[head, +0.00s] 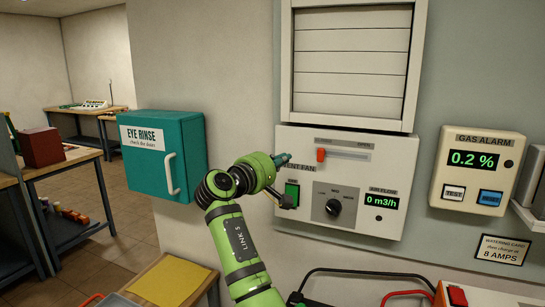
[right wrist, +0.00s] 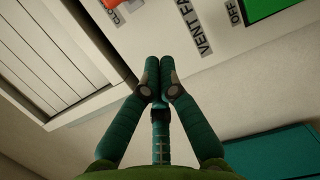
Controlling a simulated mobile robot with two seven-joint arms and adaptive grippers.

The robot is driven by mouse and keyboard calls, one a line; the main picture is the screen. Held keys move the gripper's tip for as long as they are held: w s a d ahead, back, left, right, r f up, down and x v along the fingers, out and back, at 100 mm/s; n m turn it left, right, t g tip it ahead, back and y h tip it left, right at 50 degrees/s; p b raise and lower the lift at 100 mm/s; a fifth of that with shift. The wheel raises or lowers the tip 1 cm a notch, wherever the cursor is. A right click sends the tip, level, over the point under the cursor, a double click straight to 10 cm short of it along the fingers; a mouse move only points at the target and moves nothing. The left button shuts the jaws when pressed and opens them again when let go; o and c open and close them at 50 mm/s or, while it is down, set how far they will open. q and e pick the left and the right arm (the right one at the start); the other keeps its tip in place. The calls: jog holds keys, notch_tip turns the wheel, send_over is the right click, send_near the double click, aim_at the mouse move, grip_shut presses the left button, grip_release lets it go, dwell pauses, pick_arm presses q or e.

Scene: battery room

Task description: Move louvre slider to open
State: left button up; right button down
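The louvre slider's red knob (head: 320,155) is at the left end of its slot on the white vent fan panel (head: 390,160). The OPEN label is above the right part of the slot. The knob shows partly at the top of the right wrist view (right wrist: 108,4), near a partly cut-off label. My right gripper (head: 285,158) is just left of the knob, in front of the panel's left side, apart from the knob in the picture. In the right wrist view its fingertips (right wrist: 159,65) meet with nothing between them. The louvre (head: 350,60) above has its slats flat. My left gripper is not in view.
The panel also has a green switch (head: 292,193), a black dial (head: 333,207) and an air flow display (head: 381,201) reading 0. A teal eye rinse cabinet (head: 160,150) is left of my arm. A gas alarm (head: 477,170) hangs at right.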

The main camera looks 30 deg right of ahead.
aim_at(321, 154)
jog(key=p+x, duration=0.1)
jog(key=x, duration=0.2)
jog(key=shift+w+d+r, duration=0.1)
jog(key=shift+d+r, duration=0.1)
jog(key=shift+s+d+f+p, duration=0.2)
jog(key=shift+s+d+p, duration=0.3)
jog(key=shift+s+p, duration=0.15)
jog(key=shift+s+d+p, duration=0.4)
jog(key=shift+s+p, duration=0.05)
jog(key=shift+s, duration=0.2)
jog(key=shift+s+d, duration=0.25)
jog(key=shift+d, duration=0.05)
